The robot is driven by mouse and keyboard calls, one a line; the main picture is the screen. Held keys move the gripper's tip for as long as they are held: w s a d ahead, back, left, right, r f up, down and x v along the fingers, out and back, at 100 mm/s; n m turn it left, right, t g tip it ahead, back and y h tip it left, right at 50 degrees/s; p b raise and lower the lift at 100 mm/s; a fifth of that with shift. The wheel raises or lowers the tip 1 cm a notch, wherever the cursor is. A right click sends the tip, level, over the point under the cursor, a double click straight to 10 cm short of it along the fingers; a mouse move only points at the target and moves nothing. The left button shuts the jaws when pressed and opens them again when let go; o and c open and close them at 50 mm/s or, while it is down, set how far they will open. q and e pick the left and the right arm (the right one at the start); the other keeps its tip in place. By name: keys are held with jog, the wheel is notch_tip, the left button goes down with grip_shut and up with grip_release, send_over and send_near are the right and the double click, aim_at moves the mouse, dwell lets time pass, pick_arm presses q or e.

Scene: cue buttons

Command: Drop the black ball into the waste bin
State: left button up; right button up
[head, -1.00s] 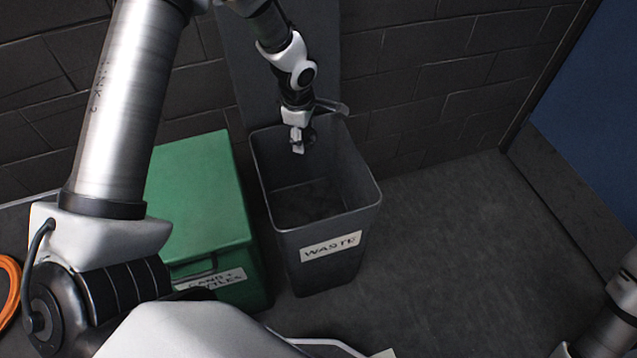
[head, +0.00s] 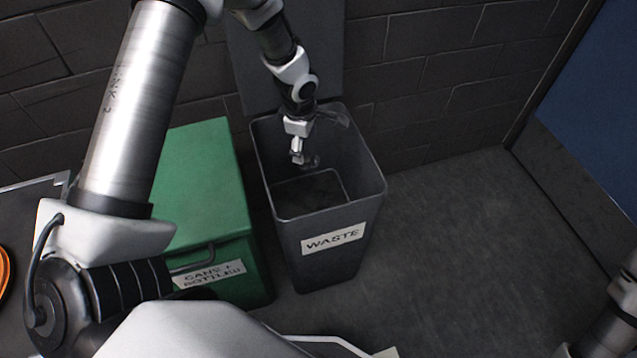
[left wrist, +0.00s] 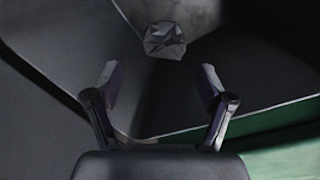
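The waste bin (head: 333,262) is a dark grey, open-topped bin with a white WASTE label, standing on the floor against the wall. My left gripper (head: 304,162) reaches down into its mouth. In the left wrist view the two fingers (left wrist: 160,92) are spread apart with nothing between them. A dark, faceted lump, which looks like the black ball (left wrist: 164,40), shows beyond the fingertips, apart from them, near a lighter grey surface. I cannot tell whether it is resting or falling. I cannot make out the ball in the head view. My right gripper is out of view.
A green lidded bin (head: 200,190) labelled CANS + BOTTLES stands close on the left of the waste bin. A dark block wall (head: 440,80) is behind. The floor (head: 450,230) to the right is clear. An orange curved thing (head: 4,270) shows at the left edge.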

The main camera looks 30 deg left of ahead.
pick_arm(q)
notch_tip(320, 180, up, 12)
jog(key=s, duration=0.1)
jog(key=shift+s+d, duration=0.2)
dwell(0.3)
jog(key=shift+f, duration=0.1)
